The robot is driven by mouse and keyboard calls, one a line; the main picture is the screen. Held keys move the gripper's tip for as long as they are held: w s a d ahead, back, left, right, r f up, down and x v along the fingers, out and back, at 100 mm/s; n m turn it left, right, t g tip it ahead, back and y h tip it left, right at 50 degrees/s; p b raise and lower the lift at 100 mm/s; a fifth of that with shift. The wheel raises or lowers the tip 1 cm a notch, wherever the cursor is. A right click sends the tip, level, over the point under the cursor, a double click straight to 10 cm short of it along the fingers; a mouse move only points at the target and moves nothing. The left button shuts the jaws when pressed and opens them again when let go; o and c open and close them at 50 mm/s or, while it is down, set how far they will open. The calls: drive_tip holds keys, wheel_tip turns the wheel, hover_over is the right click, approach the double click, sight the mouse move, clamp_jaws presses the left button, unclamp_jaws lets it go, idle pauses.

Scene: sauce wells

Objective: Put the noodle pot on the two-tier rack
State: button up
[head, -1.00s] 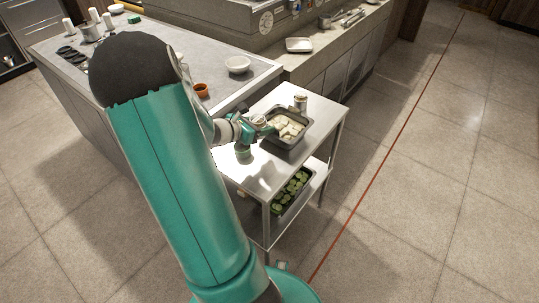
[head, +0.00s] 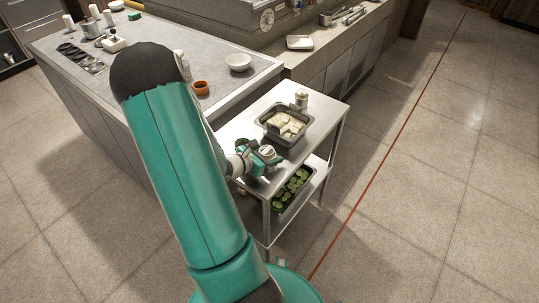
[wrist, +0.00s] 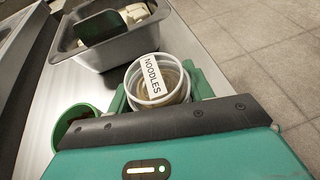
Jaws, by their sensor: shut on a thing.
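The noodle pot (wrist: 158,82) is a small pale round tub with a "NOODLES" label across its top in the wrist view. My gripper (wrist: 160,92) is shut on it, with a green finger on each side. In the head view my gripper (head: 262,157) and the pot (head: 267,150) are over the near part of the top tier of the two-tier rack (head: 325,112). The pot looks about upright. I cannot tell whether its base touches the shelf.
A grey pan (head: 268,122) of white pieces and a can (head: 301,100) stand farther back on the top tier. A green pot (wrist: 66,122) is left of my gripper. A pan of green pieces (head: 292,186) fills part of the lower tier.

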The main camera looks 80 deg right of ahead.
drive_tip(key=o, duration=1.1)
drive_tip(key=v, duration=1.2)
